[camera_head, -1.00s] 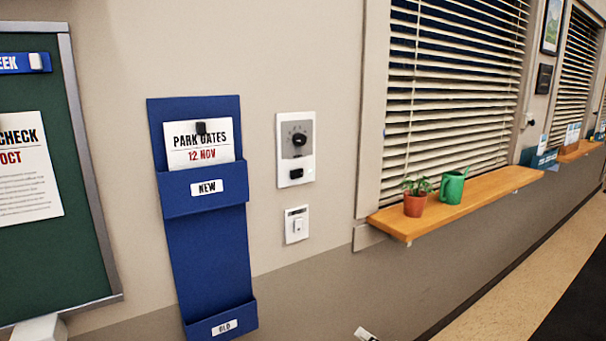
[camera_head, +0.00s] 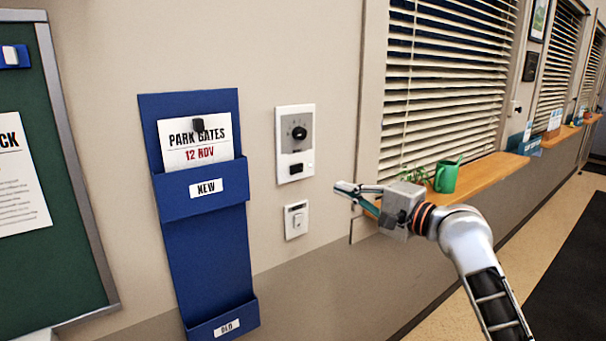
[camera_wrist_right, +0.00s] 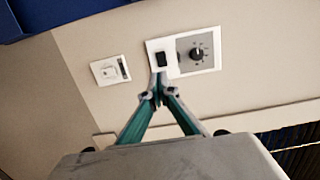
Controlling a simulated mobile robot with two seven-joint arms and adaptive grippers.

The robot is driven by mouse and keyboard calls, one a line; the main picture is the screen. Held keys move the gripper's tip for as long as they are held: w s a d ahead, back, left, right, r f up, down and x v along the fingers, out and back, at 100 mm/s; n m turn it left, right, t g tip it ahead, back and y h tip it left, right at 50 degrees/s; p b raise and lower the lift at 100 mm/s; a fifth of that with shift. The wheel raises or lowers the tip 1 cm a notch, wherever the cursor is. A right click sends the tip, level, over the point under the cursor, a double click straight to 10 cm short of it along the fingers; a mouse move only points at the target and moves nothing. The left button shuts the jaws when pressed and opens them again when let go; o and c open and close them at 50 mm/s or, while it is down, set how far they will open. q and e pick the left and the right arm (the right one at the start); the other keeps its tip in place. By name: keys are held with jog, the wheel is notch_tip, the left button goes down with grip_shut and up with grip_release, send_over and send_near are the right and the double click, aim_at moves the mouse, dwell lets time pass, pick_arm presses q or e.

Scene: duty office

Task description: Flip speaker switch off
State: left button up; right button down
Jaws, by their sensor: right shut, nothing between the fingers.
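A white wall plate (camera_head: 283,144) carries a round black dial (camera_head: 299,133) on a grey face, with a small black rocker switch (camera_head: 296,168) below it. The same plate shows in the right wrist view (camera_wrist_right: 214,70), with its black switch (camera_wrist_right: 161,59) just beyond the fingertips. A smaller white switch plate (camera_head: 296,220) is below it, and shows at left in the wrist view (camera_wrist_right: 110,70). Which one is the speaker switch is not readable. My right gripper (camera_head: 340,187) is shut and empty, to the right of both plates. Whether it touches the wall is unclear. My left gripper is out of view.
A blue wall pocket (camera_head: 205,255) with a PARK GATES card (camera_head: 197,142) hangs left of the plates. A green board (camera_head: 60,270) is farther left. A wooden sill (camera_head: 490,172) with a plant and green watering can (camera_head: 447,176) is at right.

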aim_at(294, 171)
jog(key=x, duration=1.4)
jog(key=shift+a, duration=0.15)
